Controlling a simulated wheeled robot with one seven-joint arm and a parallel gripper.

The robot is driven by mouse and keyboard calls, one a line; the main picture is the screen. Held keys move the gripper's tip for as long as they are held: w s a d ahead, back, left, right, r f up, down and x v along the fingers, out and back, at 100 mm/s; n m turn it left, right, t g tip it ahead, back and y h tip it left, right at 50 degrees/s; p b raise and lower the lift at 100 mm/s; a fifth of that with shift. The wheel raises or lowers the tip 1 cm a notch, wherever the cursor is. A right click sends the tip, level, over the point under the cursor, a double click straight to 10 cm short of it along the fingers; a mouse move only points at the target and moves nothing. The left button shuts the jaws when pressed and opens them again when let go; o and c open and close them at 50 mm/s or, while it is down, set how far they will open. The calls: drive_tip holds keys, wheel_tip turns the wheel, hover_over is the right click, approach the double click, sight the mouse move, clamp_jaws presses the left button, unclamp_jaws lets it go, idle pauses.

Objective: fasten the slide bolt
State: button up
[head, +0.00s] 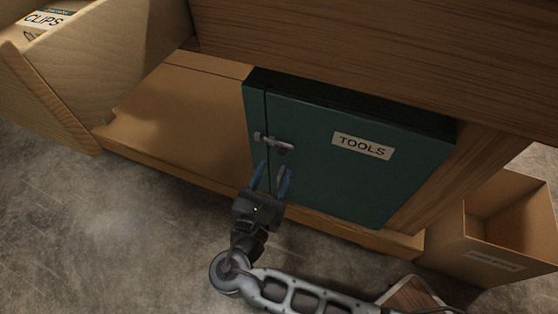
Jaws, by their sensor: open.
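The slide bolt (276,143) is a small grey metal bolt near the left edge of a dark green door labelled TOOLS (340,165). A knob stands out at the bolt's right part, and its left end lies close to the narrow seam beside the door. I cannot tell whether the bolt reaches into its catch. The door looks closed. My gripper (271,177) is just below the bolt, with its two blue fingers apart and pointing up at it. Nothing shows between the fingers.
A wooden drawer or box labelled CLIPS (62,62) stands out at the upper left. A wooden beam (400,45) overhangs the door. An open cardboard box (505,235) stands at the right. The concrete floor (110,235) is clear at the lower left.

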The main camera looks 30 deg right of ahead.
sight(281, 154)
drive_tip(key=shift+b+x, duration=0.4)
drive_tip(key=shift+x, duration=1.9)
clamp_jaws()
